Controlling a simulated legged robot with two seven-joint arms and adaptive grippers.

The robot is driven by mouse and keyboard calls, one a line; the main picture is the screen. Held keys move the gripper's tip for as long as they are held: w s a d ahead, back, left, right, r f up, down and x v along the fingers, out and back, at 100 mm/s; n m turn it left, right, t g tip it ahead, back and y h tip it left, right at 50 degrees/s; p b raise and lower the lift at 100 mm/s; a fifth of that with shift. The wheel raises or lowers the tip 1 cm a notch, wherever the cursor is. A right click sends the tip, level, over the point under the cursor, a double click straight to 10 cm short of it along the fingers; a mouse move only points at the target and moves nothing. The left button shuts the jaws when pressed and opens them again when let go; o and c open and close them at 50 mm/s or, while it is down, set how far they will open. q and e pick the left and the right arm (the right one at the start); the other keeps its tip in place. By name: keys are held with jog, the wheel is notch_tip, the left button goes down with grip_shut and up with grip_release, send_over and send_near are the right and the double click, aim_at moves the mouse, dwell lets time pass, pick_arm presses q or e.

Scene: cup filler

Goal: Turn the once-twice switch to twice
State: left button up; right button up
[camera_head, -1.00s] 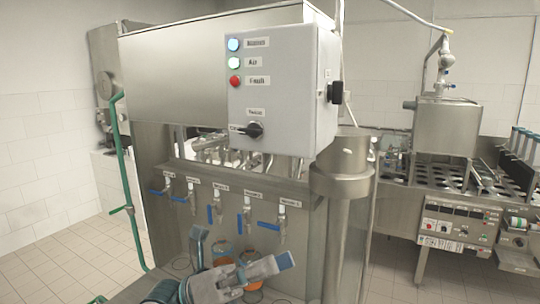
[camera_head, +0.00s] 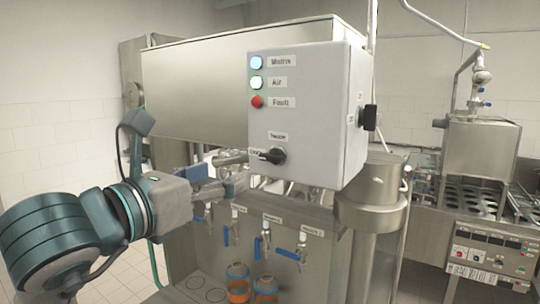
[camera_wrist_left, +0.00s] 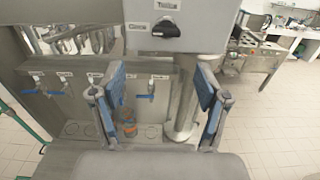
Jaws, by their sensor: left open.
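The once-twice switch (camera_head: 274,156) is a black rotary knob low on the front of the grey control box (camera_head: 300,185). Its handle points left to a label that seems to read "Once"; another label sits above it. The knob also shows in the left wrist view (camera_wrist_left: 166,29), near the top and beyond the fingertips. My left gripper (camera_head: 240,170) is left of the knob and a little below it, apart from it. In the left wrist view its two blue-padded fingers (camera_wrist_left: 160,82) are spread with nothing between them. My right gripper is in neither view.
Blue-handled taps (camera_head: 265,246) and orange-filled cups (camera_head: 238,285) are below. A steel cylinder (camera_head: 372,185) stands right of the box.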

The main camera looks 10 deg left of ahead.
aim_at(267, 158)
pick_arm(q)
jog(key=d+p+x, duration=0.1)
jog(key=x, duration=0.7)
jog(key=s+d+p+x, duration=0.1)
jog(key=x, duration=0.3)
jog(key=shift+w+d+r+p, duration=0.1)
jog(key=shift+d+r+p, duration=0.05)
jog(key=shift+d+p, duration=0.2)
jog(key=shift+w, duration=0.1)
jog(key=a, duration=0.2)
jog(key=shift+w+a, duration=0.15)
jog(key=shift+a, duration=0.35)
jog(key=c, duration=0.7)
jog(key=shift+s+d, duration=0.25)
jog(key=shift+d, duration=0.1)
jog(key=c, duration=0.4)
jog(key=shift+s+d, duration=0.1)
jog(key=shift+d, duration=0.15)
jog(key=shift+c, duration=0.3)
jog(key=shift+a, duration=0.15)
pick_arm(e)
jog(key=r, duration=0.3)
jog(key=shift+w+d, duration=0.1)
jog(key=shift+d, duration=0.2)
